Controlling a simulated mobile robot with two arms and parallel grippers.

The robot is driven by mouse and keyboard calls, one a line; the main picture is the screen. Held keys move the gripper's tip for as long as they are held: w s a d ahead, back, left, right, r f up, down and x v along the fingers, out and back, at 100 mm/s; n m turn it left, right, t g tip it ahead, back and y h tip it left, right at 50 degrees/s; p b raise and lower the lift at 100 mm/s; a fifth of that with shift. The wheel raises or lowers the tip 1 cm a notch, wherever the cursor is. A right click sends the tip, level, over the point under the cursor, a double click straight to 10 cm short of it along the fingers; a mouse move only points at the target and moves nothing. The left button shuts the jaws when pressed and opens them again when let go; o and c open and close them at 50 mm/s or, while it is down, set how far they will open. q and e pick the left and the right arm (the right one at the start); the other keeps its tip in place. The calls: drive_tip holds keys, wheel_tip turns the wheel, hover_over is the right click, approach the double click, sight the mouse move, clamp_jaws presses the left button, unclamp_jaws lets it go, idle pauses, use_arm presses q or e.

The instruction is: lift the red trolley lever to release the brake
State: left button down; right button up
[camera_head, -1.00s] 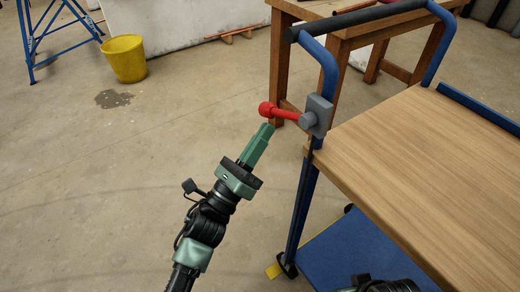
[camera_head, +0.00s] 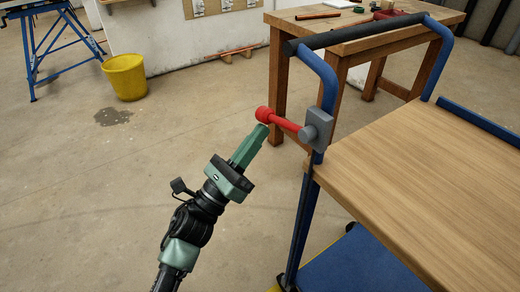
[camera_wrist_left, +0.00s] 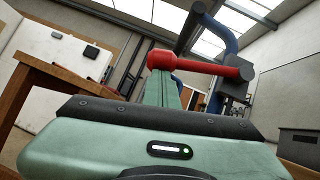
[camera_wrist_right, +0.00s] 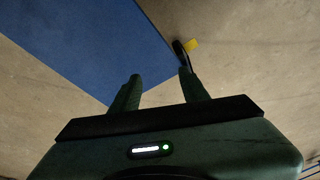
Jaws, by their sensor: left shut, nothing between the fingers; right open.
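The red lever (camera_head: 283,122) sticks out to the left from a grey block (camera_head: 317,127) on the blue trolley frame, with its round knob end slightly raised. My left gripper (camera_head: 262,130) is shut and empty, its tips just below the knob. In the left wrist view the lever (camera_wrist_left: 205,65) crosses over the tips of my left gripper (camera_wrist_left: 163,80); I cannot tell whether they touch. My right gripper (camera_wrist_right: 160,88) is open and empty, seen in the right wrist view above the floor and the trolley's blue lower deck (camera_wrist_right: 70,40).
The trolley's wooden top (camera_head: 420,170) fills the right side, with a dark push handle (camera_head: 350,32) at its end. A wooden workbench (camera_head: 350,30) stands behind it. A yellow bucket (camera_head: 125,78) and a blue stand (camera_head: 40,55) are far left.

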use_arm(q)
drive_tip(key=r+m+g+h, duration=0.1)
drive_tip(key=m, duration=0.1)
drive_tip(key=r+m+g+h+b, duration=0.1)
drive_tip(key=m, duration=0.1)
drive_tip(key=w+a+m+g+h+b, duration=0.1)
drive_tip(key=shift+w+r+m+g, duration=0.1)
drive_tip(key=shift+r+m+g, duration=0.2)
drive_tip(key=shift+r+m, duration=0.1)
wheel_tip(320, 180, up, 6)
drive_tip(key=m+g+h+b, duration=0.2)
drive_tip(key=m+g, duration=0.1)
drive_tip(key=m, duration=0.1)
hover_over(257, 118)
drive_tip(key=a, duration=0.1)
drive_tip(key=shift+a, duration=0.1)
use_arm(e)
drive_tip(key=w+a+r+t+y, duration=0.1)
drive_tip(key=w+a+r+t, duration=0.1)
drive_tip(key=w+r+t, duration=0.3)
drive_tip(key=w+a+r+t+y, duration=0.1)
drive_tip(key=w+a+r+t, duration=0.2)
drive_tip(key=w, duration=0.7)
drive_tip(key=shift+w+a+r+n+t+y, duration=0.3)
drive_tip(key=shift+w+a+r+t+y, duration=0.1)
drive_tip(key=shift+r+t, duration=0.65)
use_arm(q)
drive_tip(key=shift+r, duration=0.15)
